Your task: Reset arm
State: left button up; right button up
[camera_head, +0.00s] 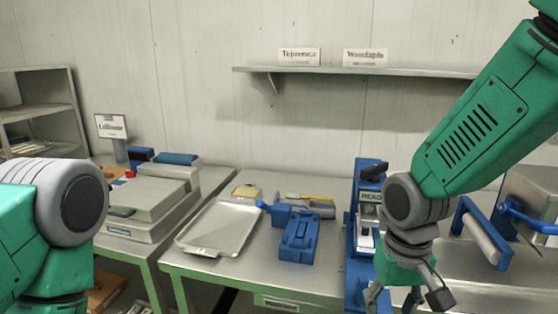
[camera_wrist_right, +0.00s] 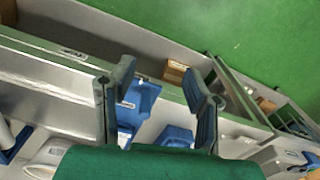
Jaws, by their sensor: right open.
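My right arm comes in from the upper right of the head view. Its gripper (camera_head: 407,298) points down at the bottom edge, in front of the blue device with a "READ..." label (camera_head: 370,197). In the right wrist view the two dark fingers of the right gripper (camera_wrist_right: 160,75) stand wide apart with nothing between them. Blue parts (camera_wrist_right: 145,98) show behind the fingers, farther off. My left arm shows only as a green and grey joint at the left edge of the head view; its gripper is out of view.
A metal table holds a tray (camera_head: 221,228), a blue fixture (camera_head: 300,236) and a yellowish block (camera_head: 246,191). A grey machine (camera_head: 150,202) stands left, and a roller unit (camera_head: 482,232) right. A wall shelf (camera_head: 350,71) with two signs hangs above. Bare tabletop lies around the tray.

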jog(key=s+d+f+b, duration=0.25)
jog(key=s+f, duration=0.25)
jog(key=f, duration=0.7)
jog(key=s+d+f+b, duration=0.2)
jog(key=s+f+b, duration=0.15)
jog(key=f, duration=0.85)
jog(key=s+d+f+n+b, duration=0.1)
jog(key=s+d+f+b, duration=0.2)
jog(key=s+f, duration=0.9)
jog(key=shift+s+d+t+b, duration=0.3)
jog(key=shift+s+d+b, duration=0.1)
jog(key=shift+s+d, duration=0.65)
jog(key=shift+w+f, duration=0.1)
jog(key=shift+w, duration=0.15)
